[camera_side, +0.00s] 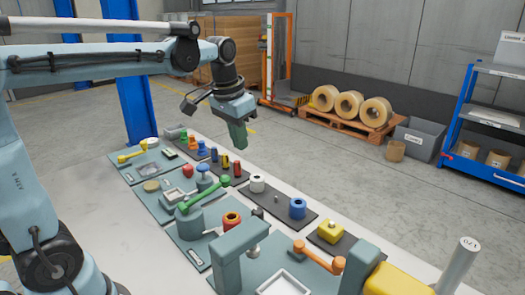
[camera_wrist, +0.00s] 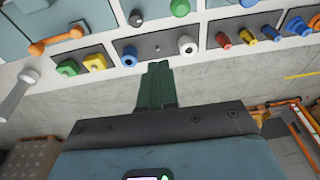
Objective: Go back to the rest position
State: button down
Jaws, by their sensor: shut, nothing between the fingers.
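My gripper (camera_side: 237,135) hangs from my arm above the far edge of the work table in the side view, clear of everything on it. Its green fingers (camera_wrist: 156,88) are shut together and empty in the wrist view, pointing toward the row of parts. The fingers touch no object in either view.
Dark mats along the table's far edge hold a white ring (camera_side: 257,184), a blue ring (camera_side: 297,208) and a yellow block (camera_side: 330,232). Fixtures with a green handle (camera_side: 212,190) and an orange handle (camera_side: 318,258) stand nearer. Beyond are a pallet of rolls (camera_side: 349,104) and a blue shelf (camera_side: 460,112).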

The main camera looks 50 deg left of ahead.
jog(key=s+d+f+t, duration=0.4)
jog(key=s+f, duration=0.3)
jog(key=s, duration=0.3)
jog(key=shift+s+d+t, duration=0.15)
jog(key=shift+d+t, duration=0.15)
jog(key=shift+d, duration=0.5)
